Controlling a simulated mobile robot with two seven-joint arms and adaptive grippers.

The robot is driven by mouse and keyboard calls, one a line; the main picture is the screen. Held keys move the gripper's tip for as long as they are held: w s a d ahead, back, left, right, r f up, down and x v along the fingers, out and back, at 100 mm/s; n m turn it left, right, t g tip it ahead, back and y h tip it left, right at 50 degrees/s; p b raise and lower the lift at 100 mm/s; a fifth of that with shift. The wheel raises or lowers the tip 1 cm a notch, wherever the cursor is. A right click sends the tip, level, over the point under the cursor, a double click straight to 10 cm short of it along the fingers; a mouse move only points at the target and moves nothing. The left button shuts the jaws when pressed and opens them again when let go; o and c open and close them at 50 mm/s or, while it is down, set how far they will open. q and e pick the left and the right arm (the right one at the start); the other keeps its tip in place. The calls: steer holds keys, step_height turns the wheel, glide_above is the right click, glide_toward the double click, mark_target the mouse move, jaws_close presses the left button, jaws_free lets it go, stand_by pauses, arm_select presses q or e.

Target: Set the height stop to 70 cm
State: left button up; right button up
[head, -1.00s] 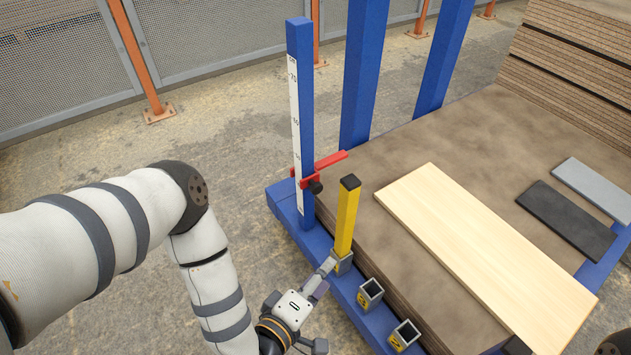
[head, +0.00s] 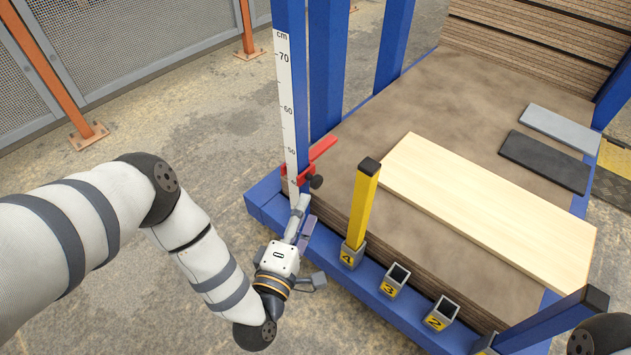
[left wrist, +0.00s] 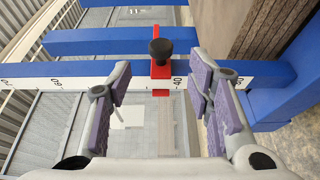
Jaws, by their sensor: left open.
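The height stop is a red slider (head: 322,149) with a black knob (head: 316,182) on a blue post with a white cm scale (head: 285,85). The stop sits low on the scale, below the 50 mark and just above 40. My left gripper (head: 302,213) is open just below and in front of the stop in the head view. In the left wrist view its padded fingers (left wrist: 160,88) are spread to either side of the red slider (left wrist: 161,70), with the black knob (left wrist: 160,49) between them in the picture. Neither finger visibly touches it. My right gripper is not in view.
A yellow stake (head: 362,205) stands in socket 4, right beside my left gripper. Empty sockets 3 (head: 394,281) and 2 (head: 441,313) follow. A pale board (head: 490,210) lies on the brown stack (head: 400,115). Blue uprights (head: 328,60) stand behind the post.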

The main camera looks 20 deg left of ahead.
mark_target(315, 188)
arm_select(q)
steer(key=w+b, duration=0.1)
steer(key=w, duration=0.3)
steer(key=w+b, duration=0.1)
steer(key=w, duration=0.3)
steer(key=shift+a+f, duration=0.15)
steer(key=shift+w, duration=0.65)
jaws_close()
